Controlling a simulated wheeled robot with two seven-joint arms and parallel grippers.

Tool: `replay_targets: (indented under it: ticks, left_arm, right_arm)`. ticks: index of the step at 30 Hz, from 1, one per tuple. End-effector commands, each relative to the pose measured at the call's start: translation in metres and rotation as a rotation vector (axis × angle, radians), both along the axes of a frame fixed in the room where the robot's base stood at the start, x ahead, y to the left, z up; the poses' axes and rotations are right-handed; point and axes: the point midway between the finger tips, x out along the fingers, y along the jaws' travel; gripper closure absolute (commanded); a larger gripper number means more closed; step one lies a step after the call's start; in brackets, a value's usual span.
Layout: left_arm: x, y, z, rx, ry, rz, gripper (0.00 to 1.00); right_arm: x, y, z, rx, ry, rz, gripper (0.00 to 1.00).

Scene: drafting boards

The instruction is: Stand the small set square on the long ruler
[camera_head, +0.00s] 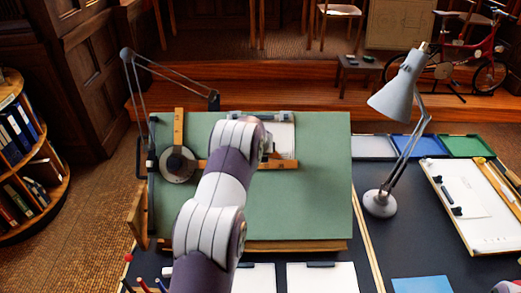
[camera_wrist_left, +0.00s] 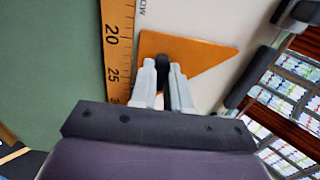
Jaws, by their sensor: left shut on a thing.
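The small set square (camera_wrist_left: 205,50), an orange triangle with a dark knob (camera_wrist_left: 163,74), lies over white paper in the left wrist view. My left gripper (camera_wrist_left: 163,86) is shut on that knob. The long ruler (camera_wrist_left: 118,45), orange with a number scale, runs along the square's left side. The square's straight edge is at or very close to the ruler's edge; I cannot tell whether they touch. In the head view the long ruler (camera_head: 285,165) lies level across the green board, and my left arm hides the gripper and most of the square.
The green drafting board (camera_head: 320,200) carries a round drafting head (camera_head: 178,165) and an upright ruler (camera_head: 178,128). White paper (camera_head: 283,140) lies above the long ruler. A grey desk lamp (camera_head: 398,85) stands to the right. The board's right half is clear.

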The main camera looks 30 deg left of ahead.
Motion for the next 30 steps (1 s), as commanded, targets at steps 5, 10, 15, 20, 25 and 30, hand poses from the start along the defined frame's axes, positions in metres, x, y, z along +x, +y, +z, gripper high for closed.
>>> replay_targets:
  ticks: [5, 10, 15, 20, 25, 30]
  left_arm:
    - [-0.0004, -0.0003, -0.0008, 0.0, 0.0, 0.0, 1.0]
    - [-0.0008, -0.0006, -0.0013, 0.001, -0.001, 0.0, 1.0]
    - [-0.0013, -0.001, -0.0019, 0.0, 0.0, 0.0, 1.0]
    - [-0.0018, -0.0014, -0.0025, 0.0, 0.0, 0.0, 1.0]
    - [-0.0023, -0.0017, -0.0033, 0.0, 0.0, 0.0, 1.0]
    - [-0.003, -0.0019, -0.004, 0.0, 0.0, 0.0, 1.0]
  right_arm:
    - [-0.0001, 0.0, -0.002, 0.0, 0.0, 0.0, 0.57]
    - [0.0, 0.0, -0.0037, 0.0, 0.0, 0.0, 0.57]
    - [-0.0001, 0.0, -0.0054, 0.0, 0.0, 0.0, 0.57]
    - [0.0, 0.0, -0.007, 0.0, 0.0, 0.0, 0.57]
    - [0.0, 0.0, -0.0088, 0.0, 0.0, 0.0, 0.57]
    - [0.0, 0.0, -0.0105, 0.0, 0.0, 0.0, 0.57]
